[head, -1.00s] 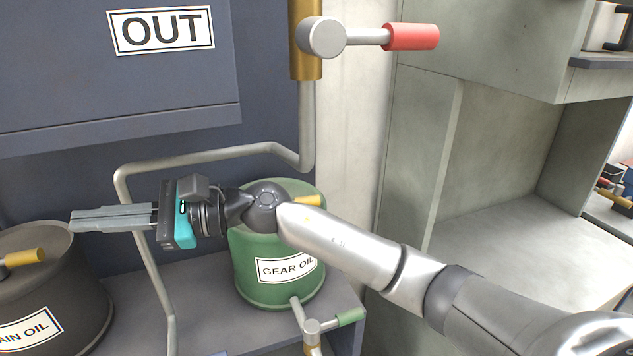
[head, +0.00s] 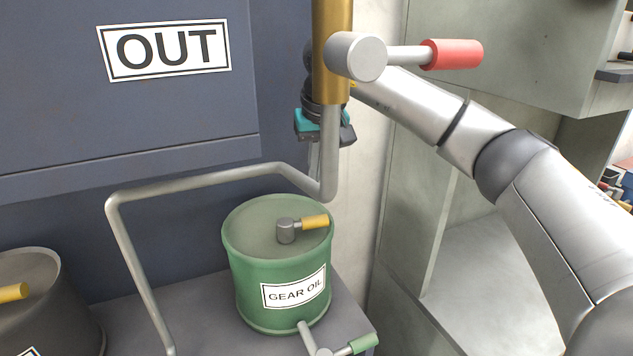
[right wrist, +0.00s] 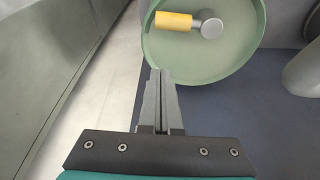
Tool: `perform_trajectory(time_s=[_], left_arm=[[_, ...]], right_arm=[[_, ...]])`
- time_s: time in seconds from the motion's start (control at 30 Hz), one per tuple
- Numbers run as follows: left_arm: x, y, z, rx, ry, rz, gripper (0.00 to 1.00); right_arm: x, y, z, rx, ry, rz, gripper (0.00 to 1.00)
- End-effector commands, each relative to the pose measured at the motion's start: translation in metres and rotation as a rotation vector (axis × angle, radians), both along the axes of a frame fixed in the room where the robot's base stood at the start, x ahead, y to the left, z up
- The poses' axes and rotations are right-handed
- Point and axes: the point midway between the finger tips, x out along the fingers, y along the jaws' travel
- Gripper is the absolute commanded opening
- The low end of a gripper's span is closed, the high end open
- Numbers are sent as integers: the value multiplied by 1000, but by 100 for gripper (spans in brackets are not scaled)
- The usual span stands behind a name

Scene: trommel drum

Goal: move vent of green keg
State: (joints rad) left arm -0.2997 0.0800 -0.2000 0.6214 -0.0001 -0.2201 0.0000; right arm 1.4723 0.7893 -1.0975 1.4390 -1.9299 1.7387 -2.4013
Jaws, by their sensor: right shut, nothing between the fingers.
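The green keg (head: 262,268), labelled GEAR OIL, stands upright on a grey ledge. Its vent (head: 300,226) is on the lid, a grey knob with a yellow handle pointing right in the head view. In the right wrist view the vent's yellow handle (right wrist: 174,21) and the green lid (right wrist: 205,60) lie beyond my fingertips. My right gripper (head: 316,165) points down above and behind the keg, partly hidden by the vertical pipe. In the right wrist view its fingers (right wrist: 159,75) are shut and empty, apart from the vent. My left gripper is not in view.
A vertical pipe with a brass section (head: 331,50) and a red-handled valve (head: 452,54) stands in front of my right wrist. A bent grey pipe (head: 200,182) runs left of the keg. A dark keg (head: 50,300) is at lower left. A green-handled tap (head: 362,344) sticks out low.

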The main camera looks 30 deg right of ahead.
Motion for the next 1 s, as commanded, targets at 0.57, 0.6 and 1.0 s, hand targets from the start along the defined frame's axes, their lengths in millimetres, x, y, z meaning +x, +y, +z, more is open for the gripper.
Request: perform_trajectory(time_s=[0.57, 0.6, 1.0], left_arm=[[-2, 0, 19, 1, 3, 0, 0], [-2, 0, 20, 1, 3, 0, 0], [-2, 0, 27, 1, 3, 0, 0]], right_arm=[[10, -1, -79, 3, -1, 2, 0], [7, 0, -78, 3, -1, 3, 0], [-13, 4, -75, 4, 0, 0, 0]])
